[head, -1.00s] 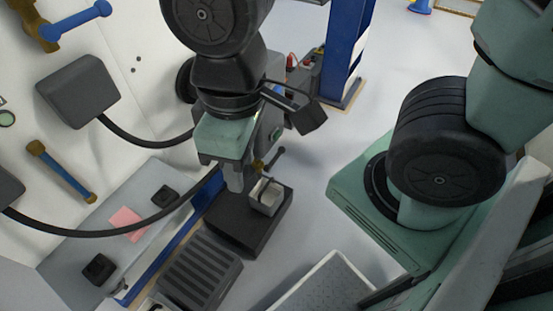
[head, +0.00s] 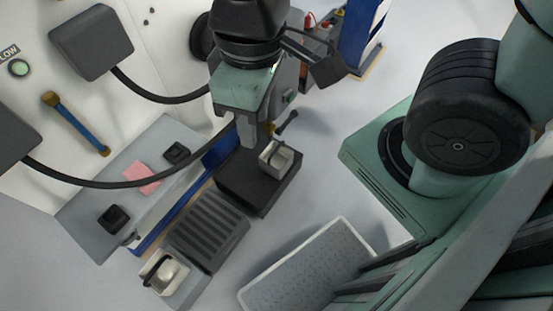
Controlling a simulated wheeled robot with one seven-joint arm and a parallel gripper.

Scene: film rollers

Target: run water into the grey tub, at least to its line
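My gripper (head: 246,130) points down just left of the tub and the fitting. Its fingers overlap in this view, so I cannot tell whether they are open or touching anything.
A dark ribbed grate (head: 208,230) lies in front of the block, and a second pale container (head: 165,277) stands beyond it at lower left. A grey bench (head: 85,215) holds a pink sheet (head: 142,178) and black blocks. A speckled tray (head: 305,268) lies at lower right.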

